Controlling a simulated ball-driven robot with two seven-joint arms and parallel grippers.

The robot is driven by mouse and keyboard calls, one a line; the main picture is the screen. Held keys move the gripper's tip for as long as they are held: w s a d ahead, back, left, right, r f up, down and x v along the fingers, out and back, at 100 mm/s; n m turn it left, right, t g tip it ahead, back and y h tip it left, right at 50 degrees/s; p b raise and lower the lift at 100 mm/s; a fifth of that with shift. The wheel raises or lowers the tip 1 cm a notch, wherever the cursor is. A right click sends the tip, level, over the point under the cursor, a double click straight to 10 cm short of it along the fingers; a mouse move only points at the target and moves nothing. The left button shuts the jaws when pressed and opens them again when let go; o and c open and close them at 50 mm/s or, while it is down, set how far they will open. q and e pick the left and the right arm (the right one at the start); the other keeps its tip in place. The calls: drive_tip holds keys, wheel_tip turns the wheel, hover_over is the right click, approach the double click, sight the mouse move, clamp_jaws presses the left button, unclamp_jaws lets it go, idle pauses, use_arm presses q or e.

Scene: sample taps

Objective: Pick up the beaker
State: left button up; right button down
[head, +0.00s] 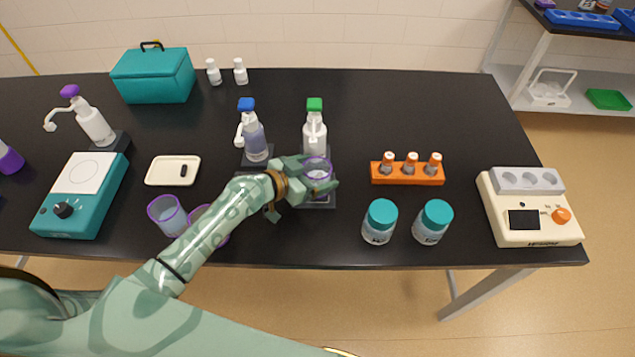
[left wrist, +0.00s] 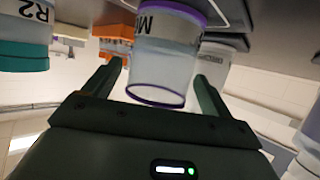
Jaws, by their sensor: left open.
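A clear beaker (head: 317,172) with a purple rim stands on the dark base under the green-capped dispenser bottle (head: 314,135). My left gripper (head: 322,176) is at this beaker, with its fingers open around it. In the left wrist view the beaker (left wrist: 165,55), with dark lettering on its side, sits between the two spread fingers (left wrist: 155,90). A gap shows at least on the right side, so the fingers are not closed on it. My right gripper is not in view.
A second purple-rimmed beaker (head: 167,215) stands at the front left; another is partly hidden behind my left forearm. A blue-capped dispenser (head: 251,138) stands left of the gripper. An orange rack (head: 407,174) and two teal-lidded jars (head: 379,222) stand to the right.

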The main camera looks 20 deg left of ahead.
use_arm(q)
drive_tip(key=shift+w+d+f, duration=0.15)
drive_tip(key=shift+w+d, duration=0.1)
drive_tip(key=shift+w, duration=0.05)
drive_tip(key=c, duration=1.1)
